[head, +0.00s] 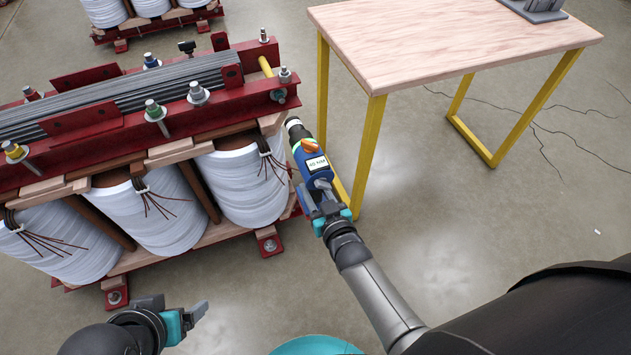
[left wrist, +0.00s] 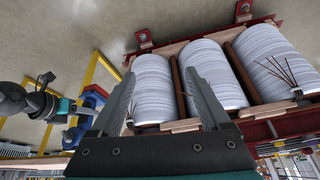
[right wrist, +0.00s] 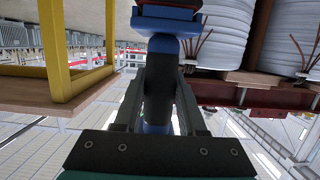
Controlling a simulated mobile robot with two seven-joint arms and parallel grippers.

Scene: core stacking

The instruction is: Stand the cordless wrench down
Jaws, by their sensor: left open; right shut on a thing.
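The cordless wrench (head: 312,162) is blue with an orange part, a small label and a dark nose. My right gripper (head: 326,208) is shut on its handle and holds it in the air, between the transformer core's right end and the table's near leg. In the right wrist view the wrench's handle (right wrist: 160,85) stands between the fingers. The wooden table (head: 450,40) with yellow legs is at the upper right; its top is mostly bare. My left gripper (head: 190,318) is open and empty at the lower left, in front of the core. Its fingers show in the left wrist view (left wrist: 158,95).
The transformer core (head: 130,140) has red beams, white coils (head: 245,180) and upright bolts with nuts, close beside the wrench. A grey fixture (head: 535,8) stands on the table's far edge. Another core is at the top left.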

